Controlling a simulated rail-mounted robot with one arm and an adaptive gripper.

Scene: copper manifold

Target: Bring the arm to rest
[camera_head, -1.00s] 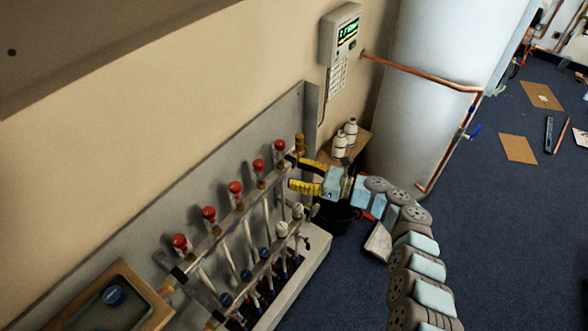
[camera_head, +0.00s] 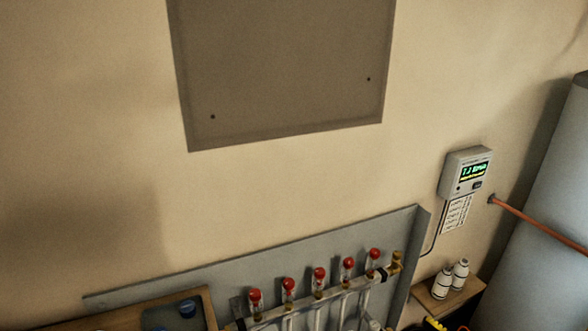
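Only a small yellow piece of my gripper (camera_head: 434,324) shows, at the bottom edge of the head view, right of the manifold. The rest of the gripper and my arm are outside the picture, so its opening is hidden. The manifold (camera_head: 318,294) has a row of red-capped flow gauges along its upper bar and stands against a grey back panel (camera_head: 250,278). Its lower part is cut off by the bottom edge. I cannot tell how far the yellow piece is from the manifold's right end.
Two white bottles (camera_head: 451,280) stand on a small wooden shelf (camera_head: 437,306). A lit wall controller (camera_head: 466,172) hangs above them. A copper pipe (camera_head: 535,225) runs to a large grey cylinder (camera_head: 556,180) at right. A wooden box (camera_head: 207,305) with a blue-capped item is at lower left.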

